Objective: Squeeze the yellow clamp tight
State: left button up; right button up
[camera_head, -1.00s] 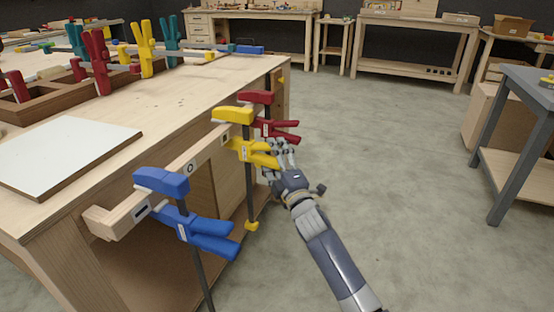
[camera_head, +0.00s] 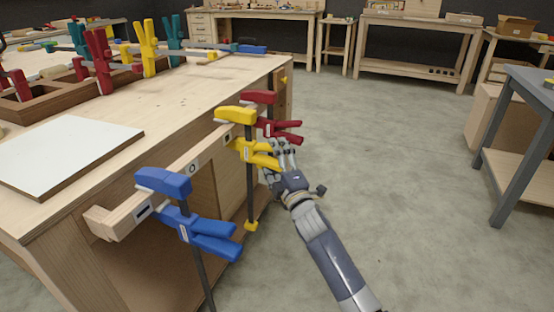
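The yellow clamp (camera_head: 237,115) hangs upright on a wooden strip (camera_head: 190,168) along the front edge of the workbench. Its jaw sits over the strip and its dark bar runs down to a yellow foot (camera_head: 251,225). Its two yellow handles (camera_head: 262,156) point right. My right gripper (camera_head: 279,160) is at the ends of these handles, with its fingers spread partly open around or beside them. I cannot tell whether the fingers touch the handles. My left gripper is not in view.
A blue clamp (camera_head: 165,182) is nearer on the same strip and a red clamp (camera_head: 260,98) is just behind the yellow one. A white board (camera_head: 65,150) lies on the bench top. More clamps stand in a wooden rack (camera_head: 50,105). The floor right of the bench is clear.

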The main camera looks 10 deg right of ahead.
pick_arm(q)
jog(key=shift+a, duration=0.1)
pick_arm(e)
jog(key=shift+a+r, duration=0.2)
jog(key=shift+a, duration=0.4)
jog(key=o, duration=0.5)
jog(key=shift+s+d, duration=0.1)
jog(key=shift+d+f, duration=0.1)
jog(key=shift+d, duration=0.05)
jog(key=shift+d, duration=0.1)
jog(key=shift+f, duration=0.15)
jog(key=shift+s+d+p, duration=0.15)
jog(key=shift+s+p, duration=0.15)
jog(key=shift+s, duration=0.05)
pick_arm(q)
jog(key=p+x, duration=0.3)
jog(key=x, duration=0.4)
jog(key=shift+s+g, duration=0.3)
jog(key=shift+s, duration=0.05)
pick_arm(e)
jog(key=v, duration=0.8)
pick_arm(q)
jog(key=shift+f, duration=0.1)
pick_arm(e)
jog(key=shift+s+d, duration=0.1)
jog(key=shift+s, duration=0.05)
